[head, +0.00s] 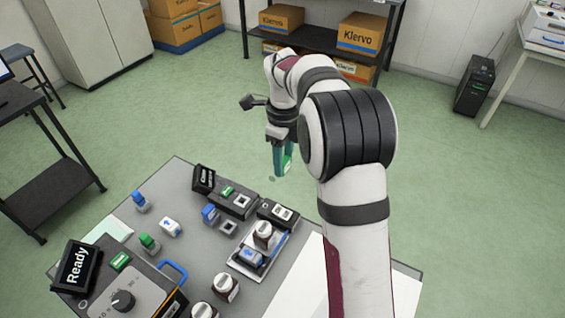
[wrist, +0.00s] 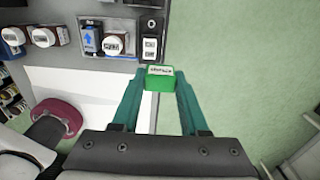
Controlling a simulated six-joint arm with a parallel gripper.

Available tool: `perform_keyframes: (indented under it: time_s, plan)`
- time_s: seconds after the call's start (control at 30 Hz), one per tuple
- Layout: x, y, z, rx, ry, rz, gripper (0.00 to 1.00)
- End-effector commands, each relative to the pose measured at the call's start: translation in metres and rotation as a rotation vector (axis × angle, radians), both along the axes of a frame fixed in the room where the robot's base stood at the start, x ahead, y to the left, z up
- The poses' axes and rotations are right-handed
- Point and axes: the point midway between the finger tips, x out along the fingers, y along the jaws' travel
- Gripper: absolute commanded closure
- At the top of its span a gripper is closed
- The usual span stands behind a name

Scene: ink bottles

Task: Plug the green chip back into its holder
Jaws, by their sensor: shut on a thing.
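My gripper (wrist: 160,84) has teal fingers and is shut on the green chip (wrist: 160,77), a small block with a dark-lettered label, held at the fingertips.
A tray (head: 240,262) holds a bottle and a blue item. More bottles (head: 226,287) stand in front. Blue, white and green-topped pieces (head: 149,243) stand at left. A console with a "Ready" screen (head: 76,267) is at near left. Floor lies beyond the table edge.

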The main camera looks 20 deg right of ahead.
Motion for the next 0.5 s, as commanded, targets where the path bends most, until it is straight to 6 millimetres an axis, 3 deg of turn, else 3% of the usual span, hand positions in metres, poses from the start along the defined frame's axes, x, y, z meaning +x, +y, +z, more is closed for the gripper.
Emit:
perform_keyframes:
  time_s: [0.17,0.27,0.37,0.5]
  plan:
    - [0.0,0.0,0.0,0.0,0.0,0.0,1.0]
    - [0.0,0.011,-0.006,0.0,0.003,0.003,1.0]
    - [0.001,0.041,-0.022,-0.001,0.004,0.009,1.0]
    - [-0.003,0.095,-0.051,-0.002,0.005,0.011,1.0]
